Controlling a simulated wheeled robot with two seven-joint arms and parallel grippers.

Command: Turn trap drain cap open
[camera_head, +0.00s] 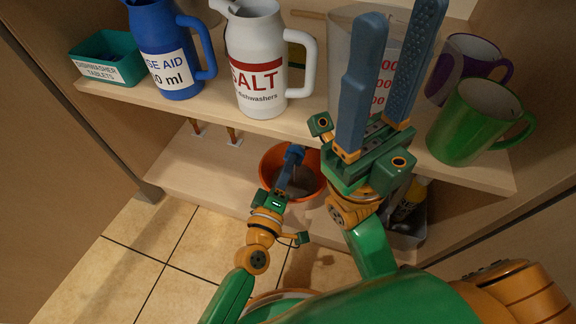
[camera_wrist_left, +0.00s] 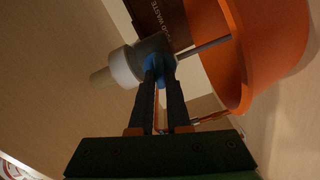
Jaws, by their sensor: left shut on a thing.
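My left gripper (camera_head: 293,156) reaches down in front of the orange bucket (camera_head: 273,158) under the shelf. In the left wrist view, the left gripper (camera_wrist_left: 159,76) is shut on a small blue piece, the drain cap (camera_wrist_left: 157,62). The cap sits against a grey trap body (camera_wrist_left: 150,46) with a white collar (camera_wrist_left: 124,67) and a beige pipe end. The fingers hide part of the cap, and its turn angle cannot be told. My right gripper (camera_head: 390,68) is raised in the foreground, its two blue fingers apart and nothing visible between them.
The shelf (camera_head: 190,105) carries a teal box (camera_head: 108,62), a blue jug (camera_head: 163,50), a white salt jug (camera_head: 256,60), a clear measuring jug (camera_head: 340,50), a purple mug (camera_head: 470,58) and a green mug (camera_head: 478,122). Cabinet walls stand either side. Tiled floor (camera_head: 130,250) lies in front.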

